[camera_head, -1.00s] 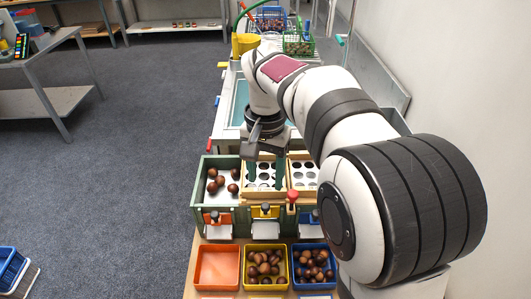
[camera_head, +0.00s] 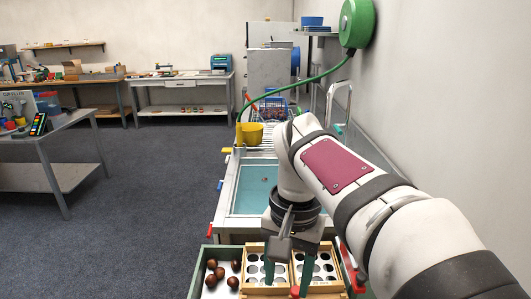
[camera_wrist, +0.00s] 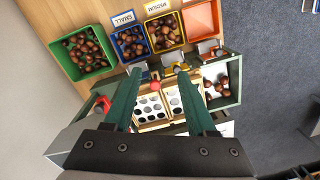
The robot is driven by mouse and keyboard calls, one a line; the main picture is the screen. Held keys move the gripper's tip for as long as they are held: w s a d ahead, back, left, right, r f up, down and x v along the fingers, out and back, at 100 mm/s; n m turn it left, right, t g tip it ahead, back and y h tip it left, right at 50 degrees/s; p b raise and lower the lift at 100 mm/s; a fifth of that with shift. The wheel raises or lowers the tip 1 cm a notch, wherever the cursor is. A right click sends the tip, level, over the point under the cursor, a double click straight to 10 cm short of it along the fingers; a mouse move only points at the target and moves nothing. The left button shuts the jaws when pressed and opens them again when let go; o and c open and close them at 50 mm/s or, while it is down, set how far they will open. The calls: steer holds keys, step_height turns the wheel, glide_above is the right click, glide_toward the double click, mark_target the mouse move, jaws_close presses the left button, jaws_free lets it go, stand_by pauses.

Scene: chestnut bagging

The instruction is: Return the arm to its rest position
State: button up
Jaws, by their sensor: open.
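My gripper (camera_head: 286,279) hangs above the sorting box, its two green fingers apart with nothing between them. In the wrist view my gripper (camera_wrist: 161,110) shows the same open fingers, pointing toward the box and the bins. The sorting box (camera_head: 196,275) has green walls. Several chestnuts (camera_head: 222,272) lie in its left compartment, and wooden trays with round holes (camera_head: 254,256) fill the middle and right. My arm reaches in from the right side of the head view.
The wrist view shows a green bin (camera_wrist: 59,51), a blue bin (camera_wrist: 119,37) and a yellow bin (camera_wrist: 149,27) with chestnuts, and an orange bin (camera_wrist: 197,23) that looks empty. A sink (camera_head: 253,190) lies beyond the box. Open floor (camera_head: 130,210) is at left.

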steer(key=s+d+f, duration=0.1)
steer(key=s+f, duration=0.2)
steer(key=s, duration=0.3)
steer(key=s+d+f+y, duration=0.1)
steer(key=s+f, duration=0.3)
steer(key=s, duration=0.3)
steer(key=s+d+f+m, duration=0.1)
steer(key=s+f, duration=0.3)
steer(key=s, duration=0.3)
steer(key=shift+c, duration=0.4)
